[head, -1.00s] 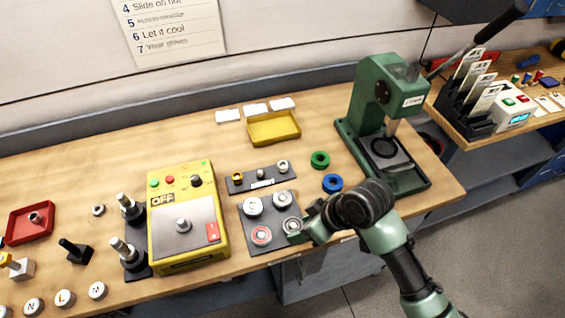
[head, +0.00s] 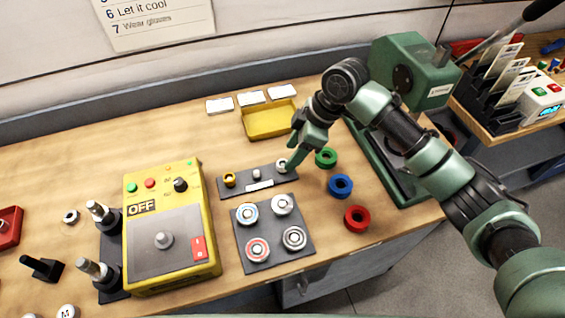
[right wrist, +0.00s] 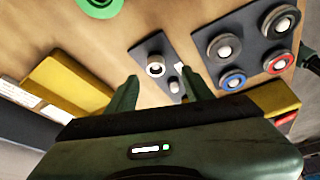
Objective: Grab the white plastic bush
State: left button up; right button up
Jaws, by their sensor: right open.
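The white plastic bush (head: 281,165) is a small pale ring on the right end of a dark holder strip (head: 263,184). My right gripper (head: 291,162) is beside and above that end, pointing down and partly covering it. In the right wrist view the right gripper's fingers (right wrist: 160,88) are open and apart. The white bush (right wrist: 155,69) shows in the gap between them, beyond the fingertips, with nothing held. On the same strip are a grey bush (head: 257,174) in the middle and a brass-coloured one (head: 229,179) at the left. My left gripper is not in view.
A yellow tray (head: 270,134) lies behind the strip. Green (head: 326,158), blue (head: 340,186) and red (head: 357,218) rings lie to the right. A dark plate (head: 273,264) with several bearings is in front. A yellow machine (head: 168,225) stands left, a green press (head: 412,62) right.

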aim_at(282, 164)
jog(key=shift+w+p+x, duration=0.2)
jog(key=shift+p+x, duration=0.45)
jog(key=shift+x, duration=1.8)
jog(key=shift+w+f, duration=0.1)
jog(key=shift+f, duration=0.1)
grip_shut()
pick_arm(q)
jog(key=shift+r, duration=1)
pick_arm(e)
jog(key=shift+r, duration=0.1)
